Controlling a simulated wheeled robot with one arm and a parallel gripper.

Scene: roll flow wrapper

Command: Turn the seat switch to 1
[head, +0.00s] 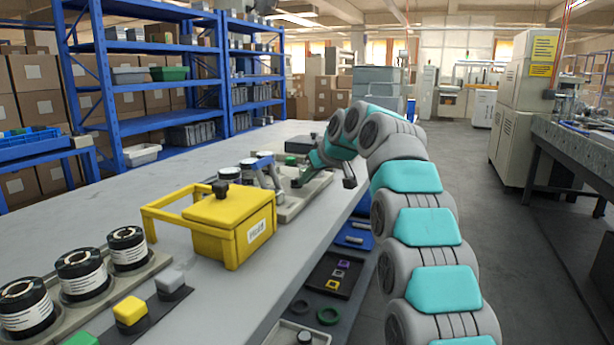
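I cannot pick out a switch marked as the seat switch, and no "1" mark is readable. A yellow box (235,228) with a white label stands on the long grey table, with a small black knob (220,188) on its lid. My gripper (325,181) is at the end of my teal and grey arm, farther along the table near its right edge. It is beyond the yellow box, beside a pale tray (290,209). Its dark parts are small and partly merge with the arm, so I cannot tell whether its fingers are open or shut, or whether they touch anything.
Black-and-white rolls (80,274) stand in a holder at front left, near a yellow block (130,312) and a grey block (172,281). A yellow frame (165,212) adjoins the box. A black tray (337,275) lies lower right. The table's left side (90,215) is clear.

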